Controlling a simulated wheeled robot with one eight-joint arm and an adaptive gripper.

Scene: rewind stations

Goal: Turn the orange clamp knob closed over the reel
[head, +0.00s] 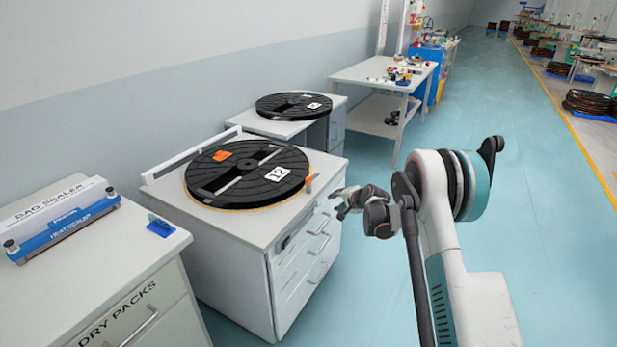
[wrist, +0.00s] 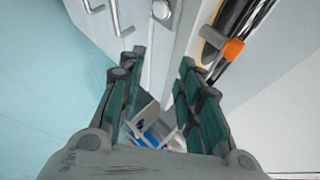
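The orange clamp knob (head: 308,180) is a small upright piece at the right rim of the black reel (head: 212,178), which lies flat on the white cabinet. In the wrist view the orange knob (wrist: 233,50) is at the upper right, beside the reel's dark edge (wrist: 238,20), outside the fingers. My gripper (head: 342,203) is off the cabinet's right front corner, apart from the knob. In the wrist view my gripper (wrist: 161,62) has its fingers spread with nothing between them. The knob's exact turn position is too small to tell.
The cabinet's drawer handles (head: 318,224) project on the side facing my arm. A bag sealer (head: 62,225) stands on the left cabinet. A second reel (head: 293,105) lies on a cabinet behind, and a cluttered table (head: 358,72) stands farther back.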

